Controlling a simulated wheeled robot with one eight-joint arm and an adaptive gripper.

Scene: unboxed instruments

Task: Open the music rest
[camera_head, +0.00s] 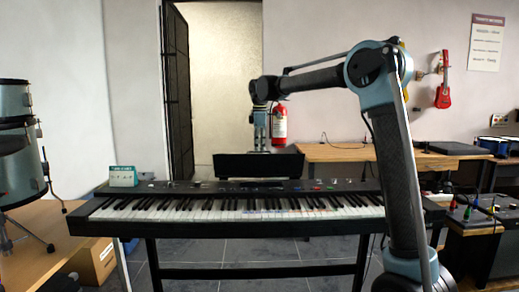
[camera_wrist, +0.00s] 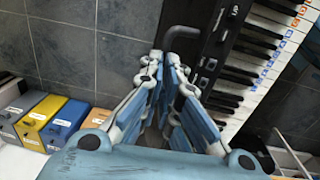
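The music rest (camera_head: 235,167) is a wide black panel standing upright at the back of the black electronic keyboard (camera_head: 150,190). My gripper (camera_head: 260,148) points down over the middle of its top edge, in front of the doorway. In the wrist view my gripper (camera_wrist: 168,72) shows two blue-grey fingers with a narrow gap between their tips. I see nothing clearly held in the gap. Whether the fingertips touch the rest cannot be told. A grey bent bar (camera_wrist: 180,33) shows just beyond the tips, and the keyboard (camera_wrist: 222,50) runs along the right.
A wooden bench (camera_head: 335,153) stands behind on the right. A small teal-and-white box (camera_head: 123,177) sits on the keyboard's left end. Drums (camera_head: 18,165) stand on a table at left. Coloured boxes (camera_wrist: 65,123) lie at lower left in the wrist view, beside bare tiled floor.

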